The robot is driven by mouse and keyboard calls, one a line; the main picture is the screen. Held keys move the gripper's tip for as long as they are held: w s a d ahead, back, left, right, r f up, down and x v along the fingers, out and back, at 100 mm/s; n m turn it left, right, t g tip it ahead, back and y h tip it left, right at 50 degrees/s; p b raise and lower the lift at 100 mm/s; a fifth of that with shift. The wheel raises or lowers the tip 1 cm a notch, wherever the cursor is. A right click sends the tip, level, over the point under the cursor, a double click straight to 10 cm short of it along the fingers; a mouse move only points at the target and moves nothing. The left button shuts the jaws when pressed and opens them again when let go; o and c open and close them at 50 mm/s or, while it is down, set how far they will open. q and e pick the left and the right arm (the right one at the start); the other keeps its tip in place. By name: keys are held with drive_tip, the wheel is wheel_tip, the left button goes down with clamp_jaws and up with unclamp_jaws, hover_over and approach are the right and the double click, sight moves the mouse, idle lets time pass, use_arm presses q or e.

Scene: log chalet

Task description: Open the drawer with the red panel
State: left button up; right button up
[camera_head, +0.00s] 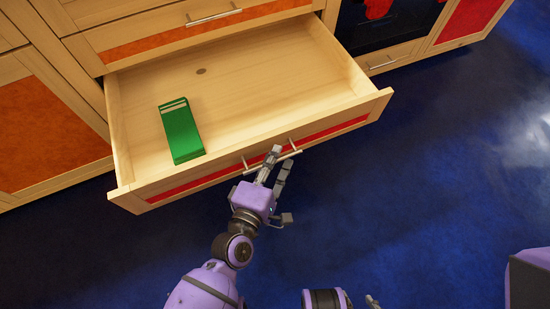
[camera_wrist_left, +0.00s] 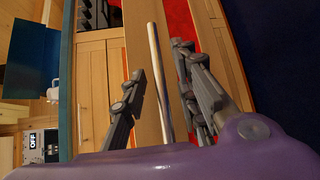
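The drawer (camera_head: 270,90) with the red panel (camera_head: 338,128) is pulled well out of the wooden cabinet, and its inside shows. Its metal bar handle (camera_head: 291,154) is on the front. My left gripper (camera_head: 275,160) is at this handle, with fingers on either side of the bar. In the left wrist view the handle bar (camera_wrist_left: 160,80) runs between the two separated fingers of the left gripper (camera_wrist_left: 158,85), with visible gaps. A small grey part of my right gripper (camera_head: 372,301) seems to show at the bottom edge; most of it is hidden.
A green box-like object (camera_head: 181,132) lies in the drawer. Above is a shut drawer with an orange panel (camera_head: 190,33). An orange-panelled door (camera_head: 45,130) is at the left, and a dark oven-like front (camera_head: 385,25) at the upper right. The blue floor (camera_head: 430,170) in front is clear.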

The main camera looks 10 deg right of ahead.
use_arm(q)
drive_tip(key=v, duration=1.2)
drive_tip(key=shift+s+f, duration=0.1)
drive_tip(key=shift+f, duration=0.05)
idle(0.3)
